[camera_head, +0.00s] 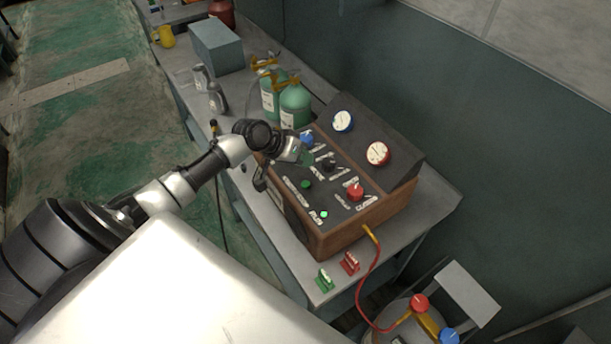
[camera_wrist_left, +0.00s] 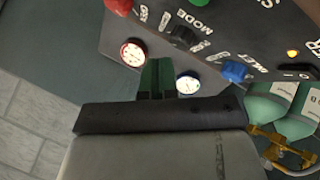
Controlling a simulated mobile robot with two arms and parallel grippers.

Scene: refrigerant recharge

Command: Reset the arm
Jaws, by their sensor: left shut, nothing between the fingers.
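My left arm reaches in from the left in the head view. Its gripper (camera_head: 306,157) is over the left part of the wooden control box (camera_head: 315,240), near the blue knob (camera_head: 306,138). In the left wrist view the fingers (camera_wrist_left: 156,78) are together and hold nothing. They appear in front of the gauge area, between the red gauge (camera_wrist_left: 133,52) and the blue gauge (camera_wrist_left: 187,82). I cannot tell whether they touch the box. The black mode knob (camera_wrist_left: 182,35) and red knob (camera_head: 355,191) are clear of the gripper. My right gripper is not in view.
Green cylinders (camera_head: 294,105) stand behind the box on the bench (camera_head: 432,204). Grey bottles (camera_head: 217,97) and a grey box (camera_head: 217,47) are farther back. A red hose (camera_head: 373,285) runs from the box to a red-and-blue valve set. Green (camera_head: 325,280) and red (camera_head: 350,263) clips lie in front.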

